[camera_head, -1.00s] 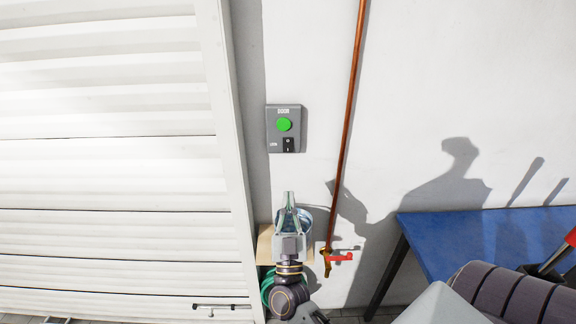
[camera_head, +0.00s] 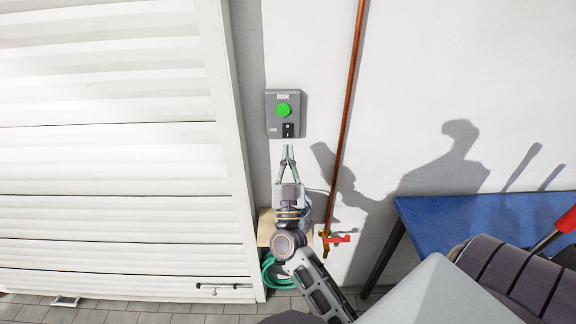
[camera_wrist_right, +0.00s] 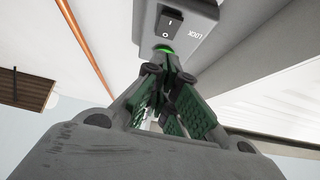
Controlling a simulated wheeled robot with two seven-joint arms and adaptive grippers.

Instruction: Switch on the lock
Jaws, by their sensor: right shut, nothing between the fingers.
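A grey wall box (camera_head: 271,113) labelled DOOR carries a round green button (camera_head: 283,110). Below the button is a small black rocker switch (camera_head: 288,130), with lettering to its left that reads as LOCK. My right gripper (camera_head: 288,148) is shut and empty, its tips pointing up just under the box, below the rocker switch. In the right wrist view the rocker switch (camera_wrist_right: 169,24) shows I and O marks, and the green button (camera_wrist_right: 164,48) is partly hidden behind the fingers (camera_wrist_right: 172,85). I cannot tell whether the fingertips touch the box. My left gripper is not in view.
A white slatted shutter door (camera_head: 110,150) fills the left side. A copper pipe (camera_head: 350,90) runs down the wall right of the box to a red-handled tap (camera_head: 338,239). A green hose (camera_head: 268,272) hangs below. A blue table (camera_head: 470,225) stands at right.

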